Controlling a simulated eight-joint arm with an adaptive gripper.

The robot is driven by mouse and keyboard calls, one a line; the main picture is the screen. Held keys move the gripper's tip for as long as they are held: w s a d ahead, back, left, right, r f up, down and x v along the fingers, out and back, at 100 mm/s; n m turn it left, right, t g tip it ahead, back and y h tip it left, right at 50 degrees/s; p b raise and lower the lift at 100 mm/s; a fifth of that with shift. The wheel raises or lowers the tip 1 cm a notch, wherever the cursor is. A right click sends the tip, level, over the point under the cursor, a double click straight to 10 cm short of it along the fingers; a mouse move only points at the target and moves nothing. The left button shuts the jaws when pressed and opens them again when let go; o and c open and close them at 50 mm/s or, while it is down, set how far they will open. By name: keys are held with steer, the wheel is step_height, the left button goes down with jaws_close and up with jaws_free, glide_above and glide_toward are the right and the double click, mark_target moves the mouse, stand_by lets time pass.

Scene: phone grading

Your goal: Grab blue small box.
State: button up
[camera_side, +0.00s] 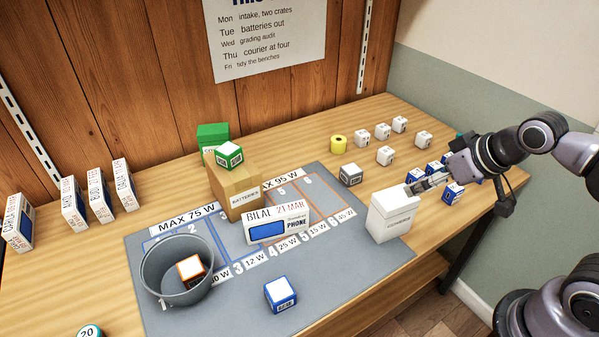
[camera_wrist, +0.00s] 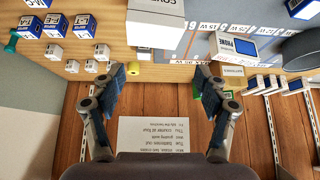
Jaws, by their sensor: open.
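Several small blue-and-white boxes are in view. One blue box (camera_side: 280,293) lies alone on the front of the grey mat, and it also shows at the top right of the wrist view (camera_wrist: 302,8). Others stand in a group at the right end of the bench, such as one blue box (camera_side: 453,193) in the side view and another blue box (camera_wrist: 85,26) in the wrist view. My gripper (camera_side: 417,187) is open and empty, above the bench beside this group and near the white bin. Its fingers (camera_wrist: 160,78) stand wide apart in the wrist view. It partly hides the group in the side view.
A white bin (camera_side: 392,217) stands left of my gripper. Small white cubes (camera_side: 382,131) and a yellow roll (camera_side: 338,144) lie behind. The grey mat (camera_side: 350,262) carries a bucket (camera_side: 150,265), a phone box (camera_side: 275,228) and a cardboard box (camera_side: 222,190). The bench's front edge is close.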

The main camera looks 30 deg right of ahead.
steer(key=n+g, duration=0.7)
steer(key=n, duration=1)
glide_above(279, 289)
step_height(279, 289, down, 9)
steer(key=shift+r, duration=0.2)
steer(key=shift+f, duration=5.15)
steer(key=c, duration=1.3)
